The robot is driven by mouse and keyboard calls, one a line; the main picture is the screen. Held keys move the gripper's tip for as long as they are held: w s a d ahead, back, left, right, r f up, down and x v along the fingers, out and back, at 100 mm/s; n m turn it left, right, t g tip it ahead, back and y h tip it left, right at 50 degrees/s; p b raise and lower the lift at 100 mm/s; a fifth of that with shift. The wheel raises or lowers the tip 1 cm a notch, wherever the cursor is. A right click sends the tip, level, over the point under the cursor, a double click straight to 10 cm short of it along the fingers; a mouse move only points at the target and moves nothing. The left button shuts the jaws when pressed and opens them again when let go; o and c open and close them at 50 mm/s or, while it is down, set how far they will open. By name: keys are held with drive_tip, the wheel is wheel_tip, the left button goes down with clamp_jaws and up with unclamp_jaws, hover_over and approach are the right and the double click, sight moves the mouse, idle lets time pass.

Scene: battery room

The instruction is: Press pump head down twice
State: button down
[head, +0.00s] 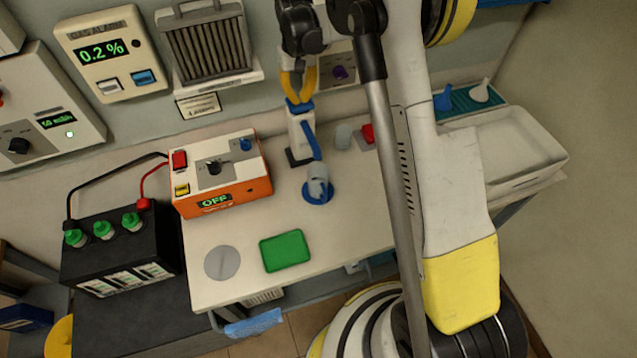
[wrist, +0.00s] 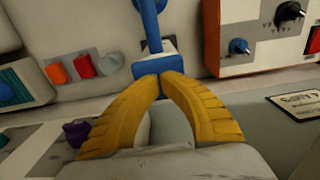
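The pump (head: 303,135) is a pale upright body on a dark base, standing on the white bench. Its blue pump head (head: 299,106) is on top, and a blue spout slopes down toward a clear cup (head: 318,182) on a blue disc. In the wrist view the blue pump head (wrist: 155,64) is just beyond my fingertips, with the blue spout (wrist: 150,22) leading away. My gripper (head: 300,97) has yellow fingers pointing down over the pump head. In the wrist view its fingertips (wrist: 159,76) meet with nothing seen between them. I cannot tell whether they touch the head.
An orange-and-white charger box (head: 222,175) stands left of the pump, wired to a black battery (head: 120,255). A green tray (head: 287,250) and grey disc (head: 222,263) lie at the bench front. A white bin (head: 515,150) is farther right.

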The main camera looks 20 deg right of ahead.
drive_tip(key=shift+r+p, duration=1.55)
drive_tip(key=shift+r, duration=1.7)
drive_tip(key=shift+r, duration=0.15)
wheel_tip(320, 180, up, 6)
drive_tip(key=p, duration=0.3)
drive_tip(key=shift+s, duration=0.1)
drive_tip(key=s+t+b, duration=0.3)
drive_tip(key=s+b, duration=0.7)
drive_tip(key=s, duration=0.1)
drive_tip(key=s+f+t+b, duration=0.2)
drive_tip(key=s+f+b, duration=0.4)
drive_tip(key=s, duration=0.4)
drive_tip(key=s+f+t+b, duration=0.2)
drive_tip(key=s+f+b, duration=0.5)
drive_tip(key=s, duration=0.3)
drive_tip(key=shift+s+f, duration=0.35)
drive_tip(key=shift+f, duration=0.5)
